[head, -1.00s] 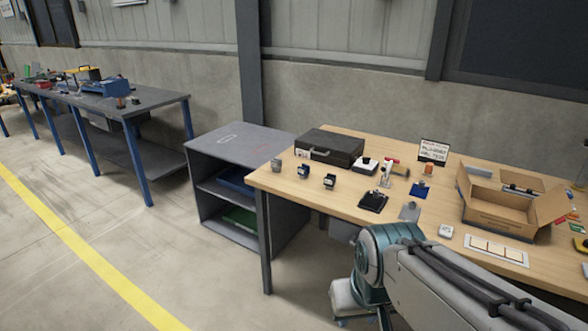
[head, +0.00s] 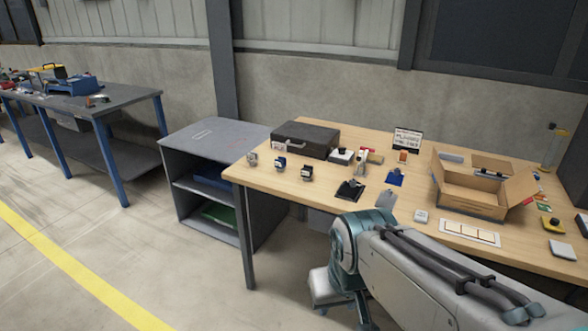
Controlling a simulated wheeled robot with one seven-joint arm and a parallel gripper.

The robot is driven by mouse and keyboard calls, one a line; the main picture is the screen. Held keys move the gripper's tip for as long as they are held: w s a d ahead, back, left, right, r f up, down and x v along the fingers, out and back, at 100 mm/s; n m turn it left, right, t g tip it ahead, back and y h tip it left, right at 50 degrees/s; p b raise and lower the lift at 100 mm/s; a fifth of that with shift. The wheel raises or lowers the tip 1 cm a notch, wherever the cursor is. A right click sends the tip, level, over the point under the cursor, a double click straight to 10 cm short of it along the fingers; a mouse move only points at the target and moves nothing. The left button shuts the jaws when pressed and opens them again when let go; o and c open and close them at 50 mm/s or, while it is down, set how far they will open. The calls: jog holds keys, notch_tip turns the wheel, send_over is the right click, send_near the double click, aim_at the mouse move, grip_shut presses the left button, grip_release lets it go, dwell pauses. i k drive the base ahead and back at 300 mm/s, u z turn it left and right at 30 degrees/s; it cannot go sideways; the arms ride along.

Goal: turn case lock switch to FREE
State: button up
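A dark hard case (head: 305,139) lies shut on the wooden table, near its back left corner, with a handle on its front side. A lock switch cannot be made out on it at this size. Several small switch-like devices stand in front of the case: a grey one (head: 252,160), a dark one with a light face (head: 280,164) and another like it (head: 307,173). Their markings are too small to read. My arm reaches across the lower right, in front of the table. My gripper's fingers do not show.
The wooden table (head: 400,222) also bears a black clipboard-like item (head: 349,191), a small sign (head: 407,139), an open cardboard box (head: 472,205) and a white panel (head: 470,233). A grey shelf cabinet (head: 215,137) stands left of it. Open floor lies at the left.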

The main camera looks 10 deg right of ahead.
aim_at(341, 149)
jog(key=z, duration=0.3)
jog(key=i, duration=1.8)
jog(key=z, duration=0.35)
